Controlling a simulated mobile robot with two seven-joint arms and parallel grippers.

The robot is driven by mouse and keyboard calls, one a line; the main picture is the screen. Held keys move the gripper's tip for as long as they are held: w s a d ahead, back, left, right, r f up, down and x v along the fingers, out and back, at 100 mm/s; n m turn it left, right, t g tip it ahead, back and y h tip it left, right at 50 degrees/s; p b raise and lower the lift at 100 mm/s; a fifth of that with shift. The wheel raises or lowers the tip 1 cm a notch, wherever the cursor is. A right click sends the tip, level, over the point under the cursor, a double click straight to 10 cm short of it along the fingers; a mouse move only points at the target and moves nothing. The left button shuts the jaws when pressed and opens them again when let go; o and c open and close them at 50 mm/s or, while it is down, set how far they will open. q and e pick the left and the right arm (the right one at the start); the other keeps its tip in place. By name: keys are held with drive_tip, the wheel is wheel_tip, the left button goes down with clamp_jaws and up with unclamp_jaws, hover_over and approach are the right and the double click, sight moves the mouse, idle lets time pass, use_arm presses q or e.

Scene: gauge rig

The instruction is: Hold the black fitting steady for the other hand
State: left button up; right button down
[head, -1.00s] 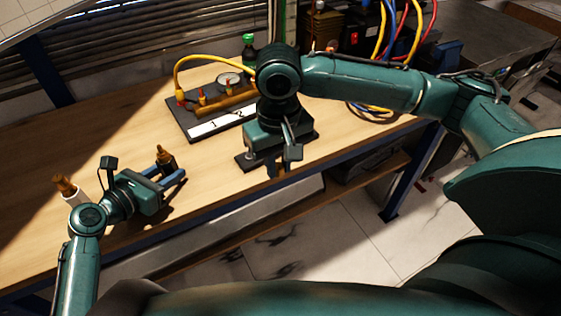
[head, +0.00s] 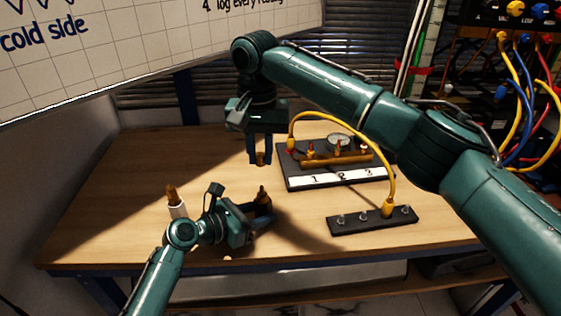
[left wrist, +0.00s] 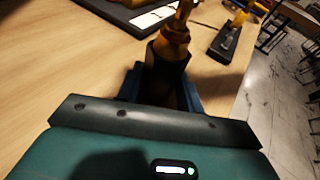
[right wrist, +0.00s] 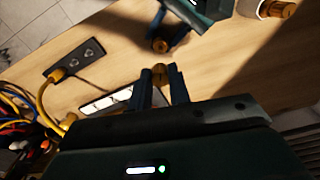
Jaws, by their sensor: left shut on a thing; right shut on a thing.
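My left gripper (head: 262,212) is shut on the black fitting (left wrist: 168,62), just above the bench at the front. The fitting's brass upper end (head: 262,191) points up between the fingers. In the left wrist view the dark body sits between the blue fingers, its lower part hidden. My right gripper (head: 261,150) is shut on a small brass piece (head: 261,159), held above the bench behind the left gripper. The piece also shows between the fingertips in the right wrist view (right wrist: 160,72). The two held parts are apart.
A white cylinder with a brass top (head: 177,209) stands left of my left gripper. The gauge board (head: 290,184), labelled 1, 2, 3, lies to the right. A yellow hose runs from it to a black strip (head: 345,224) near the front edge. The left bench top (head: 110,215) is clear.

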sight(262, 186)
idle(0.4)
drive_tip(key=shift+f, duration=2.6)
drive_tip(key=shift+f, duration=0.4)
drive_tip(key=shift+f, duration=0.75)
drive_tip(key=shift+f, duration=0.15)
drive_tip(key=m, duration=0.5)
drive_tip(key=shift+m, duration=0.3)
